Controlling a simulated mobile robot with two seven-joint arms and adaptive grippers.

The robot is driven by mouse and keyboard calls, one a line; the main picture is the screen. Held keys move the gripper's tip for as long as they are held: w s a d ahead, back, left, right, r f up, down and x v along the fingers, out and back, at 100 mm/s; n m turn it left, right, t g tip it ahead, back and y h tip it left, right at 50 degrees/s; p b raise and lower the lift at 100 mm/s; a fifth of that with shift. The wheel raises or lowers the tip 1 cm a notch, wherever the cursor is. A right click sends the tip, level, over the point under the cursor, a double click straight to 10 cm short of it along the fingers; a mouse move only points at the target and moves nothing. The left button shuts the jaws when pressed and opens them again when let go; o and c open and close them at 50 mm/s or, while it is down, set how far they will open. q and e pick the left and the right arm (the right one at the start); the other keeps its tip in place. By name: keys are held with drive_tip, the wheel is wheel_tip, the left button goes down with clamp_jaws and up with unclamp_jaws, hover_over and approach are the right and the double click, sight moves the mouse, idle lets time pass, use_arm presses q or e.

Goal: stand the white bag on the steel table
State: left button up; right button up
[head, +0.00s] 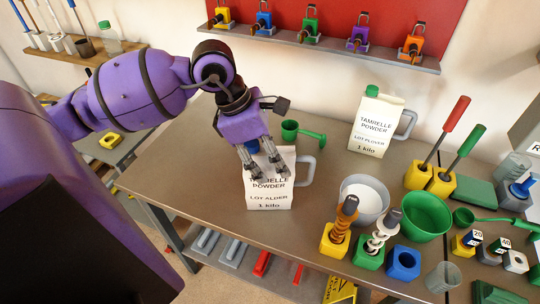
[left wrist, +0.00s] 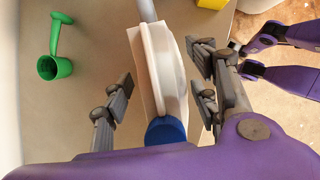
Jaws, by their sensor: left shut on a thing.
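The white bag (head: 270,203) is a carton-like pack with a grey handle, labelled LOT ALDER, 1 kilo. It is upright at the front edge of the steel table (head: 180,165); I cannot tell whether its base touches the top. My left gripper (head: 261,172) is shut on it from above, its fingers over the upper front and hiding part of the label. In the left wrist view the bag (left wrist: 168,65) lies between the fingers (left wrist: 160,82), with its blue cap (left wrist: 165,131) near the palm. My right gripper is not in view.
A similar white pack with a green cap (head: 376,122), labelled LOT PLOVER, stands at the back. A green scoop (head: 304,135) lies behind the bag. To the right are a white bowl (head: 364,196), a green bowl (head: 425,214) and tool holders. The table's left part is clear.

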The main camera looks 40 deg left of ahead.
use_arm(q)
drive_tip(key=o, duration=1.8)
drive_tip(key=shift+f, duration=0.1)
drive_tip(key=p+v, duration=0.1)
drive_tip(key=v, duration=1.1)
drive_tip(key=shift+d+r, duration=0.1)
drive_tip(key=shift+r, duration=0.1)
